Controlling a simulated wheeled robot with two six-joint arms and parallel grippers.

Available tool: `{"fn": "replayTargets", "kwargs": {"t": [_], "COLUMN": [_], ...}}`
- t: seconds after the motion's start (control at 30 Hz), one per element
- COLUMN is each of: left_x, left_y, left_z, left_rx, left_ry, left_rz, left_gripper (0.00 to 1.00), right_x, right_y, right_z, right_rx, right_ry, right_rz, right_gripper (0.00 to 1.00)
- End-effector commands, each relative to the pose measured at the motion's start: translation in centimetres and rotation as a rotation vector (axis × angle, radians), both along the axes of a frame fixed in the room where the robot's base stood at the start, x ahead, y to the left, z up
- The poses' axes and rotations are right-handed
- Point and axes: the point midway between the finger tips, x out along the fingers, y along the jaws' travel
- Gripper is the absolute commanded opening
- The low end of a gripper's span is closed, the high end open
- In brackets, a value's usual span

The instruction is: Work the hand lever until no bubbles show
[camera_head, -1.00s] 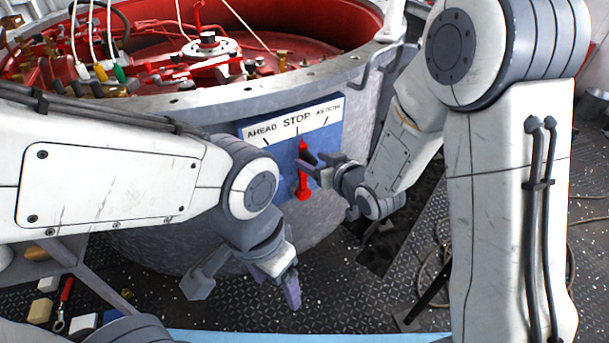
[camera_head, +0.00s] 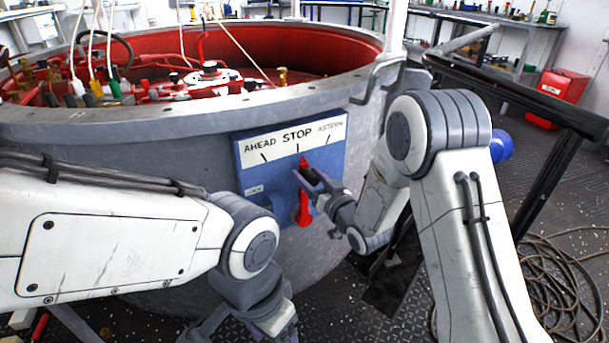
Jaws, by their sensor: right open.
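A red hand lever (camera_head: 304,207) is mounted on a blue panel (camera_head: 268,179) on the side of the large grey round vessel (camera_head: 170,136). The panel reads AHEAD, STOP and ASTERN, and the lever's upper tip points up at STOP. My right gripper (camera_head: 309,183) is open, with its fingers at the lever's middle, partly covering it. I cannot tell whether the fingers touch it. My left gripper (camera_head: 250,328) hangs low in front of the vessel, away from the lever, and is partly cut off by the bottom edge. No bubbles can be made out.
The vessel's open top shows a red inside with hoses and fittings (camera_head: 95,88). A dark rail (camera_head: 530,105) stands at the right, with a red box (camera_head: 558,97) and a coiled hose (camera_head: 555,280) on the deck. Workbenches line the back.

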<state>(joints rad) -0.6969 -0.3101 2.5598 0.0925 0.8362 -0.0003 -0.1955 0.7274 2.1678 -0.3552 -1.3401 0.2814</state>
Motion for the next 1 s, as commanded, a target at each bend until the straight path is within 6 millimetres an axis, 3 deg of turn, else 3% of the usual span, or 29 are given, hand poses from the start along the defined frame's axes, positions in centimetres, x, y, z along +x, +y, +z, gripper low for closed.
{"fn": "replayTargets", "kwargs": {"t": [0.2,0.5,0.67,1.0], "left_x": [0.0,0.0,0.0,0.0], "left_y": [0.0,0.0,0.0,0.0], "left_z": [-0.5,-0.4,-0.4,-0.4], "left_rx": [0.000,0.000,0.000,0.000], "left_ry": [0.000,0.000,0.000,0.000], "left_rz": [0.000,0.000,0.000,0.000], "left_gripper": [0.74,0.74,0.74,0.74], "right_x": [1.7,1.8,1.8,1.8], "right_y": [1.0,1.1,1.1,1.1], "right_z": [0.0,0.0,0.0,0.0], "right_rx": [0.000,-0.001,-0.001,0.001], "right_ry": [0.000,0.001,0.001,0.002], "right_rz": [0.001,0.000,0.000,0.000], "right_gripper": [0.63,0.63,0.02,0.00]}}
